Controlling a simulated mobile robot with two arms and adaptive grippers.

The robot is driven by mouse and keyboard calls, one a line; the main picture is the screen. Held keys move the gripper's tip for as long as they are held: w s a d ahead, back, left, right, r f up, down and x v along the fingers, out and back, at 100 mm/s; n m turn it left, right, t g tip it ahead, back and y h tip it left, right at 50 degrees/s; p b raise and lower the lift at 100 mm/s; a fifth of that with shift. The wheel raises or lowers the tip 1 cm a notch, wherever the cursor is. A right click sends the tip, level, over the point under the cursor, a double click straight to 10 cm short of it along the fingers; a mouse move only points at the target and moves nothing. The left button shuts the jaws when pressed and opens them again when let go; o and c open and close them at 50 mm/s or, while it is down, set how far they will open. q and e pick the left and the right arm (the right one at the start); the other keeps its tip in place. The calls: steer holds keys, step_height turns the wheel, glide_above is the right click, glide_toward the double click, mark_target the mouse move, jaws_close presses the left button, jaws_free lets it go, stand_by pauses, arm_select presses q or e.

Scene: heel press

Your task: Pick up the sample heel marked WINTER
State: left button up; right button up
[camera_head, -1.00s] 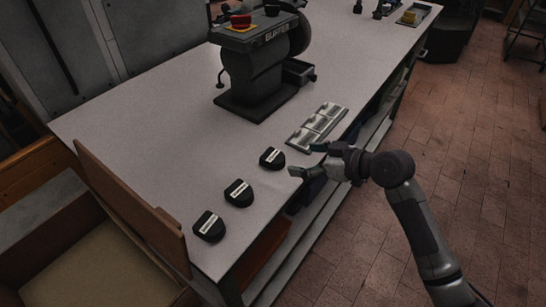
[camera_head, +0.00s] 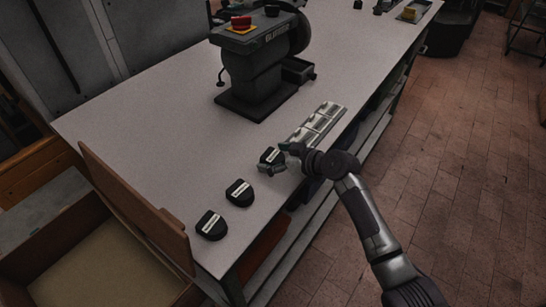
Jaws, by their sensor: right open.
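Three black heels with white labels lie in a slanting row on the pale bench (camera_head: 150,125). The near heel (camera_head: 211,225) and the middle heel (camera_head: 239,193) are uncovered. The far heel (camera_head: 270,155) is at my right gripper (camera_head: 272,157). The label words are too small to read, so I cannot tell which is marked WINTER. My right gripper is open, its fingers around or just above the far heel, partly covering it. I cannot tell whether they touch it. My left gripper is not in view.
A metal tray with plates (camera_head: 318,122) lies just beyond my right gripper. A dark buffer machine (camera_head: 258,75) with a red button stands farther back. A brown board (camera_head: 130,205) stands at the bench's left end. The bench's left middle is clear.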

steer(key=c, duration=1.3)
steer(key=shift+r, duration=0.1)
